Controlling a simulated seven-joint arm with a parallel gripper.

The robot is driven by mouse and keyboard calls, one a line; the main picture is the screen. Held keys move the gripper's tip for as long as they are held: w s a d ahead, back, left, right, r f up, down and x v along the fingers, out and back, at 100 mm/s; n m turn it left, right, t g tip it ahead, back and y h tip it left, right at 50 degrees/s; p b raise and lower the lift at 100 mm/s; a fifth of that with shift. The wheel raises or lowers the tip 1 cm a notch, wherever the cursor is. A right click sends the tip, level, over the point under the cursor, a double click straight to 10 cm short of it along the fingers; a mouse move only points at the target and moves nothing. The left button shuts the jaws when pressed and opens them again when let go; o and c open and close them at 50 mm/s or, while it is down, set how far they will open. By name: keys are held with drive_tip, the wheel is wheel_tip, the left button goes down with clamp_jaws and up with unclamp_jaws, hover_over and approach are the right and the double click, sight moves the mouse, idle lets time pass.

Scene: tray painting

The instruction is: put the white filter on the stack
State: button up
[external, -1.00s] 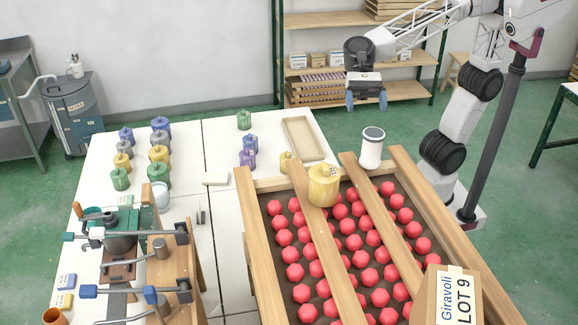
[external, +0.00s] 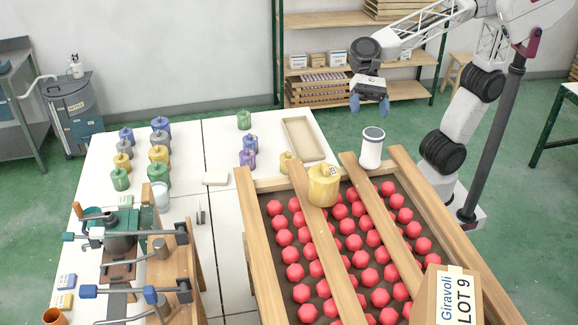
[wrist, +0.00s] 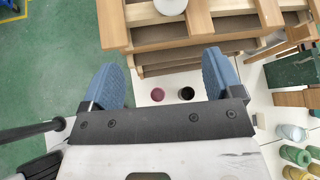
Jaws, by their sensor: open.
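A white upright cylinder with a dark ring on top (external: 372,148) stands at the far end of the tray frame. It may be the white filter, but I cannot tell for certain. A flat white block (external: 216,178) lies on the table. No stack is clearly identifiable. My gripper (external: 369,104) is open and empty in the air, above the cylinder in the picture and apart from it. In the wrist view my gripper's blue fingers (wrist: 162,70) are spread wide. A white round thing (wrist: 171,5) is cut off at the top edge there.
The wooden tray frame (external: 258,262) holds many red balls under crossbars. A yellow pot (external: 323,186) sits on one crossbar. Colored jars (external: 160,154) and an empty beige tray (external: 305,139) stand on the white table. A cardboard box (external: 448,297) is in front.

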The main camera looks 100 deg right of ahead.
drive_tip(key=s+d+f+n+h, duration=0.5)
drive_tip(key=s+d+f+n, duration=0.3)
drive_tip(key=d, duration=0.3)
drive_tip(key=s+d+f+n+h, duration=0.6)
drive_tip(key=s+d+f+n, duration=0.3)
drive_tip(key=d, duration=0.3)
drive_tip(key=shift+s+d+f+h, duration=0.3)
drive_tip(key=shift+s+f, duration=0.5)
